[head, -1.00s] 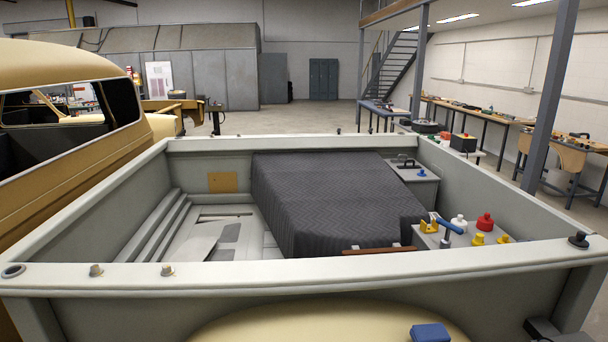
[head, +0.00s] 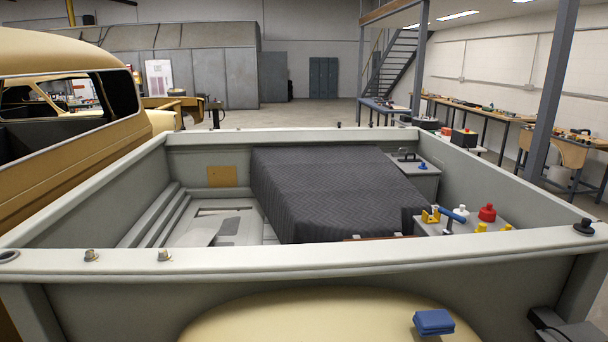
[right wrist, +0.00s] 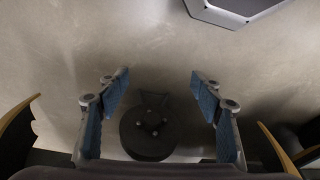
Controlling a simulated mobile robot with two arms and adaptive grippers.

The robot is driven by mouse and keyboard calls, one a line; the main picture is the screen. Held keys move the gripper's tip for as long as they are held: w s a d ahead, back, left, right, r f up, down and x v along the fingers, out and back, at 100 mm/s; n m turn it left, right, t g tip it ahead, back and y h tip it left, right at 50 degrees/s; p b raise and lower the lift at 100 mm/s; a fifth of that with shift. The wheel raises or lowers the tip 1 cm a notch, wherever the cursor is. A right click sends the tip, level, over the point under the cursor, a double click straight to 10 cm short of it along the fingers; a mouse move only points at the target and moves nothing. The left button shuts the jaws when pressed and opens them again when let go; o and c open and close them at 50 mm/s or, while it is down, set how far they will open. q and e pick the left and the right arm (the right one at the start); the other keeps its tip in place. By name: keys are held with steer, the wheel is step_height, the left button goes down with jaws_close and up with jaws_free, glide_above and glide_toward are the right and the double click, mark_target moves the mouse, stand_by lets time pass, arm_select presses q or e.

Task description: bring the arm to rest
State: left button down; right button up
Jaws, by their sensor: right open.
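My right gripper (right wrist: 159,82) shows in the right wrist view. Its two blue-padded fingers stand wide apart with nothing between the tips. It hangs over bare concrete floor (right wrist: 60,70). A dark round part with small studs (right wrist: 148,132) shows low between the fingers; I cannot tell what it is. Neither arm shows in the head view, and my left gripper is in no view.
A pale truck bed (head: 300,262) fills the head view's front, holding a dark quilted cover (head: 330,195). A blue block (head: 433,322) is by a tan rounded panel (head: 320,312). A yellow cab (head: 60,130) stands left. Workbenches (head: 480,108) line the right wall.

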steer(key=s+d+f+b, duration=0.1)
steer(key=s+f+b, duration=0.1)
steer(key=s+f, duration=0.6)
steer(key=s+d+f+g+b, duration=0.1)
steer(key=s+d+f+b, duration=0.1)
steer(key=s+f, duration=0.7)
step_height(320, 180, down, 5)
steer(key=shift+s+f+b, duration=0.1)
steer(key=shift+s+b, duration=0.15)
steer(key=shift+b, duration=0.05)
